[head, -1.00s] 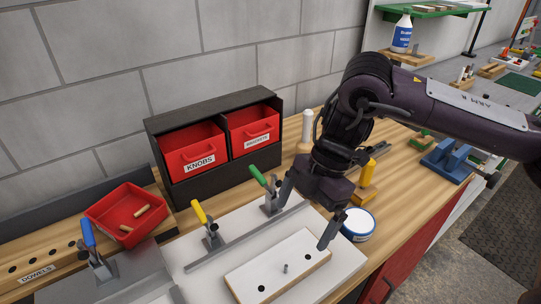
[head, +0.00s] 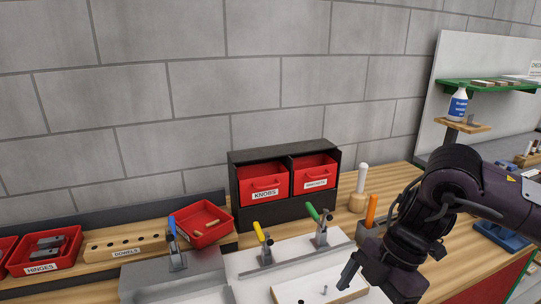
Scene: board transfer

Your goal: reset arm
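My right arm comes in from the right, and its dark gripper (head: 372,281) points down at the bottom edge. Its fingers look spread with nothing between them; one finger is partly cut off by the frame. The white board (head: 302,290) with a wooden edge, a dark hole and a small metal peg lies just left of the gripper, its lower part out of view. The gripper is apart from the board as far as I can see. My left gripper is not in view.
Toggle clamps with green (head: 313,212), yellow (head: 259,232) and blue (head: 172,228) handles stand nearby. A red tray (head: 216,233) holds dowels. An orange-handled tool (head: 371,210) stands behind my arm.

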